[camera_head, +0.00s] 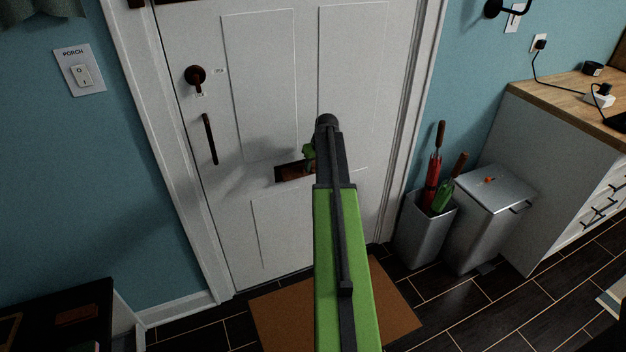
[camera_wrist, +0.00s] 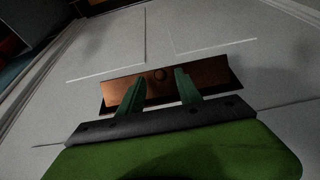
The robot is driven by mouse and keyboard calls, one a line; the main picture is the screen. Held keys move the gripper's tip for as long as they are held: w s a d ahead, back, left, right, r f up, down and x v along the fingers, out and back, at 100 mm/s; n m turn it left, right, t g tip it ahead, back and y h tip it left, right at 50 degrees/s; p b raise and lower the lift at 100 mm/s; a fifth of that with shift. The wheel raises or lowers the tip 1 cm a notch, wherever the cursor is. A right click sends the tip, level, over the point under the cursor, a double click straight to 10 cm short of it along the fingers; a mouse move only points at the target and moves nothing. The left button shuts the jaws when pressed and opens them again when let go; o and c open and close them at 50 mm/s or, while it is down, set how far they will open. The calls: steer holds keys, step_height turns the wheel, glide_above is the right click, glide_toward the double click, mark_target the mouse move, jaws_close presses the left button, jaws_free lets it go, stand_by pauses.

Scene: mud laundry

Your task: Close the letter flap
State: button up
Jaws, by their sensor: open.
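The letter flap (camera_head: 288,174) is a copper-brown plate low in the middle of the white door (camera_head: 262,95); my arm hides its right part in the head view. Contact cannot be told. In the head view my gripper (camera_head: 308,154) is partly hidden behind my arm.
A dark door handle (camera_head: 195,76) and a pull bar (camera_head: 210,139) are on the door's left. An umbrella bin (camera_head: 422,228) and a lidded metal bin (camera_head: 490,220) stand at right, beside a wooden-topped counter (camera_head: 560,92). A brown mat (camera_head: 395,295) lies before the door.

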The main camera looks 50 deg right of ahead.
steer(key=shift+x, duration=0.8)
steer(key=shift+r, duration=0.1)
jaws_close()
